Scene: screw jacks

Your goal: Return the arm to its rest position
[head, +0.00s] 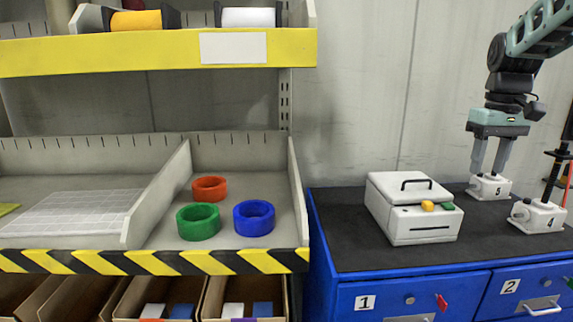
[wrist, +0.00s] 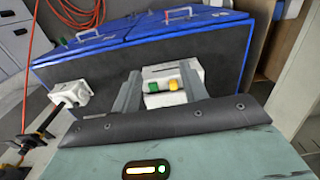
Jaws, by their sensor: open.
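My gripper (head: 488,168) hangs over the right part of the bench in the head view, fingers pointing down and apart. Nothing shows between them. Its fingertips appear close above or behind the white screw jack numbered 5 (head: 494,189); I cannot tell whether they touch it. In the wrist view my gripper (wrist: 162,82) has both fingers spread, with the white box beyond them. Jack 5 is not clearly visible there. The white screw jack numbered 4 (head: 536,217) stands to the right, near a dark upright rod with red parts.
A shelf on the left holds red (head: 209,181), green (head: 198,238) and blue (head: 254,232) rings. An orange hose (wrist: 85,12) shows in the wrist view.

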